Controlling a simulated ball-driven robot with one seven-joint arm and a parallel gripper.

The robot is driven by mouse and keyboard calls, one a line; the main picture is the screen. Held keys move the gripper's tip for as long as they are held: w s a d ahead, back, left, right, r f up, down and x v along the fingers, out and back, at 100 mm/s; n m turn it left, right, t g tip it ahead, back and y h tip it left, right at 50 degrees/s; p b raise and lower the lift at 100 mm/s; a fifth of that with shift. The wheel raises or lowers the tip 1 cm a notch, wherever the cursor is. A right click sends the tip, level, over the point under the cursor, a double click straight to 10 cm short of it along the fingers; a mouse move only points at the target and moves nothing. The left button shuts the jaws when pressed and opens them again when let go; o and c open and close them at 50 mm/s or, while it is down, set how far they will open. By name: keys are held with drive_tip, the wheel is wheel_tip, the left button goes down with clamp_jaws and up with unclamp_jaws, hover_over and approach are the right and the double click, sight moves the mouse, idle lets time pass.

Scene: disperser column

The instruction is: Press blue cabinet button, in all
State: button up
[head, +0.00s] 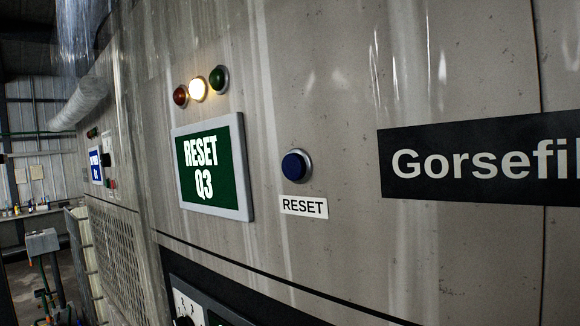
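The blue button (294,166) sits in a grey ring on the grey cabinet face (340,90), right of the picture's middle line. A white label reading "RESET" (304,206) is just below it. To its left a green screen (206,167) in a grey frame reads "RESET Q3". Three round lamps stand in a row above the screen: a red one (180,95), a lit yellow-white one (198,89) and a green one (219,79). My gripper is not in view, and nothing visible touches the button.
A black sign reading "Gorsefi", cut off, (480,163) is on the right. A dark panel (225,305) lies below the screen. Farther left are a blue-and-white sign (96,166), a mesh guard (118,240) and a grey stand (42,242). A duct (80,104) runs above.

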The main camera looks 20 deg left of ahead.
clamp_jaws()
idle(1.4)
